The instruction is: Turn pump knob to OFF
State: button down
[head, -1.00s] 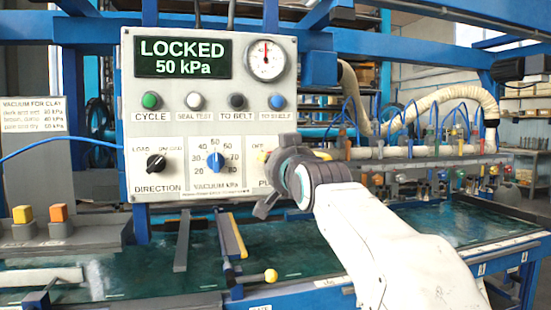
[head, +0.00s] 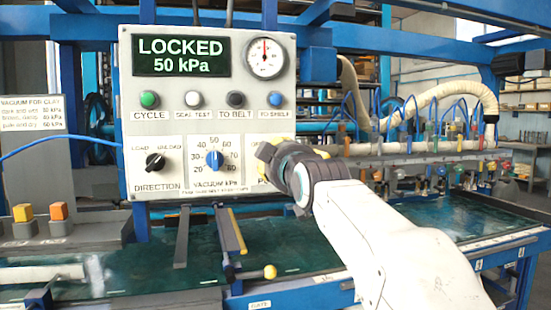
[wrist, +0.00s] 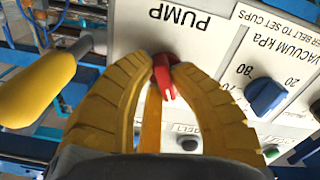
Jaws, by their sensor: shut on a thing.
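The pump knob (wrist: 164,82) is small and red and sits under the PUMP label in the wrist view. The yellow fingertips of my gripper (wrist: 162,70) are closed on its two sides. Its position labels are covered by the fingers, so I cannot tell which setting it points to. In the head view my gripper (head: 268,163) is against the lower right of the control panel (head: 210,122) and hides the knob. The panel display (head: 181,57) reads LOCKED, 50 kPa.
The blue vacuum knob (head: 214,160) is just left of my gripper, with the black direction knob (head: 155,163) further left. A row of buttons lies above.

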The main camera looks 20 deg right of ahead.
jog(key=shift+a+r+n, duration=0.1)
jog(key=shift+r+n, duration=0.05)
jog(key=shift+n, duration=0.65)
jog(key=shift+r+n, duration=0.1)
jog(key=shift+n, duration=0.7)
jog(key=c, duration=1.1)
grip_release()
jog(key=shift+f, duration=0.15)
jog(key=shift+s, duration=0.15)
jog(key=s, duration=1.1)
jog(key=shift+s, duration=0.4)
jog(key=shift+a, duration=0.1)
jog(key=shift+p, duration=0.5)
